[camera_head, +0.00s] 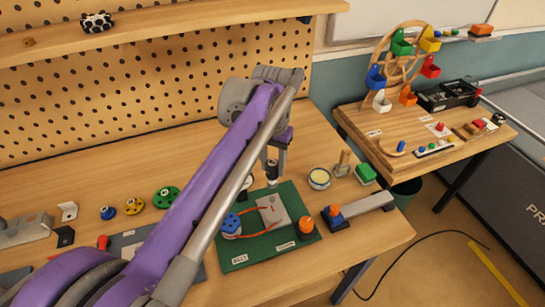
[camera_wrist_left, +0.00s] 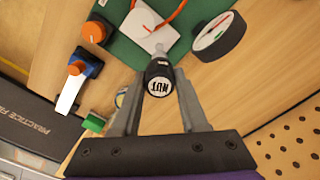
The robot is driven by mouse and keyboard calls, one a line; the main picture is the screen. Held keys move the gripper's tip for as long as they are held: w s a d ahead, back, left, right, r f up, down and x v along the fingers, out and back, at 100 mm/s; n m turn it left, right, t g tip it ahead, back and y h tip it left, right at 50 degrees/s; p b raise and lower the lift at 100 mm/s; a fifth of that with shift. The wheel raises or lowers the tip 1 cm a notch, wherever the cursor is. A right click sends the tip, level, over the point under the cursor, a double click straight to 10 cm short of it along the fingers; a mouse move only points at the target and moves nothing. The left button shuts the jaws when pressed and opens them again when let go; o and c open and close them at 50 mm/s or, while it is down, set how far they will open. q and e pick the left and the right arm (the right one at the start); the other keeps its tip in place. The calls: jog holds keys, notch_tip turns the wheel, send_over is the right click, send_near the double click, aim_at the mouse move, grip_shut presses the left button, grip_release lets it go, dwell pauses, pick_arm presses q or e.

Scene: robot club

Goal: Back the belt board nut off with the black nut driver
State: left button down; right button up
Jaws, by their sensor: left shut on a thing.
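My left gripper (camera_head: 274,160) is shut on the black nut driver (camera_head: 272,174), which stands roughly upright over the back edge of the green belt board (camera_head: 236,250). In the left wrist view, the gripper (camera_wrist_left: 158,98) has its fingers on both sides of the driver's handle (camera_wrist_left: 158,82), whose white cap reads NUT. The driver's metal tip points down near the grey plate (camera_head: 272,210). The nut is hidden or too small to make out. The right gripper is not in view.
A round dial (camera_wrist_left: 219,37) stands close beside the driver. A round tin (camera_head: 319,178), a wooden peg block (camera_head: 342,164), a green block (camera_head: 366,174) and a grey bar with a blue-orange end (camera_head: 362,206) lie right of the board. Pegboard (camera_head: 180,90) rises behind.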

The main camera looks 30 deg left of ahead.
aim_at(273, 181)
pick_arm(q)
jog(key=shift+s+d+f+b, duration=0.15)
jog(key=shift+f+b, duration=0.15)
jog(key=shift+f, duration=0.15)
jog(key=shift+f+b, duration=1.7)
jog(key=shift+f, duration=0.45)
jog(key=shift+f+p, duration=0.1)
jog(key=shift+p, duration=0.35)
jog(key=shift+f, duration=0.35)
jog(key=shift+f, duration=0.15)
dwell(0.5)
jog(key=shift+c, duration=2)
grip_release()
jog(key=shift+c, duration=0.3)
